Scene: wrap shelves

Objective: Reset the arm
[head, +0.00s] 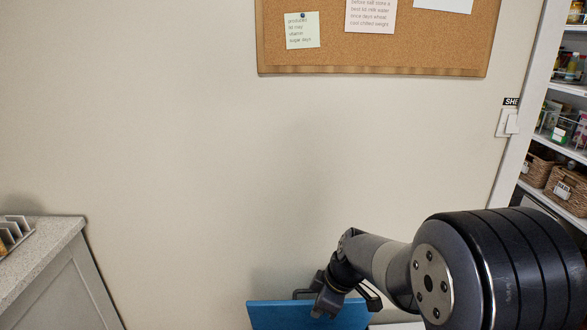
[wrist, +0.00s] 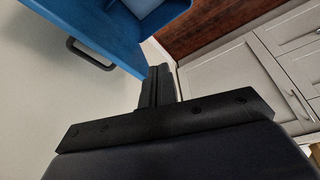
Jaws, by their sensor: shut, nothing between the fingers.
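My arm reaches in from the lower right in the head view and bends down at the wrist. My gripper (head: 325,305) hangs over a blue panel or bin edge (head: 280,316) at the bottom of the picture. In the wrist view my gripper (wrist: 158,84) shows its dark fingers shut together with nothing between them. The blue thing (wrist: 105,28) is just beyond the fingers there, with a dark handle (wrist: 85,57) on its side. I cannot tell whether the fingers touch it. Its lower part is outside the head view.
A grey counter (head: 45,240) with a small rack (head: 14,232) stands at the left. A cork board (head: 380,40) hangs on the bare wall (head: 170,130). A doorway at the right shows shelves with baskets (head: 568,187). The wrist view shows pale cabinets (wrist: 235,75) and brown floor (wrist: 205,25).

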